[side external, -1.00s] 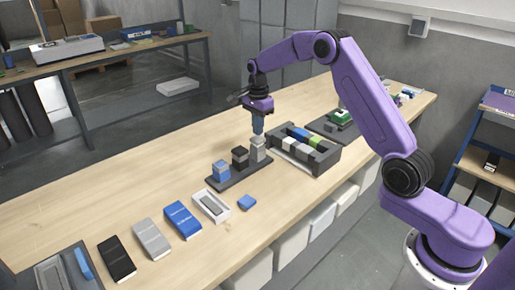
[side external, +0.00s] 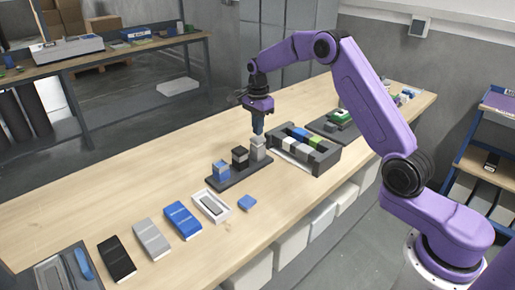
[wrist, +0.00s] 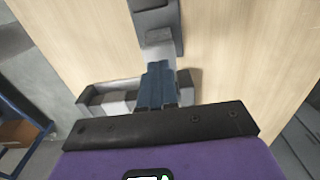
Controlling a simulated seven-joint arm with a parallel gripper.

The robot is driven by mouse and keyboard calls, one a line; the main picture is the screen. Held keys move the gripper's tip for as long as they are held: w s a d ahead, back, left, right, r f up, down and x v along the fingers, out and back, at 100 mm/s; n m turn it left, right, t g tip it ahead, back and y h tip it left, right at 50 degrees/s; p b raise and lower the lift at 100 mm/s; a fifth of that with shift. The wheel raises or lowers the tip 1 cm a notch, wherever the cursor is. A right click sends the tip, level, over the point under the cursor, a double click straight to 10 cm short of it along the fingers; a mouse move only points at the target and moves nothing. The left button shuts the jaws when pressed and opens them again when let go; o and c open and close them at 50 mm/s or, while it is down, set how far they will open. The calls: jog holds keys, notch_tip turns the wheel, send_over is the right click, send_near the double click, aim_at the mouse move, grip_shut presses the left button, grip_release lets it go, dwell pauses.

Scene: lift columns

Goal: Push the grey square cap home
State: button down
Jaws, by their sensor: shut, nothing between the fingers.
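The grey square cap (side external: 258,141) sits on top of the grey column (side external: 258,153) at the right end of a dark base (side external: 228,178). Whether a gap is left under the cap is too small to tell. My gripper (side external: 257,133) is shut and empty, pointing down just above the cap; touching or slightly apart, I cannot tell. In the wrist view my gripper's blue fingers (wrist: 158,68) are together and partly hide the light grey top (wrist: 157,50).
A dark tray of coloured blocks (side external: 318,165) is close on the right. A blue piece (side external: 247,202) and a white box (side external: 211,206) lie in front.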

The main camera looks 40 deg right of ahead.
jog(key=shift+f, duration=0.9)
dwell(0.6)
jog(key=shift+r, duration=0.15)
dwell(0.5)
notch_tip(320, 180, up, 8)
jog(key=shift+r, duration=0.15)
dwell(0.7)
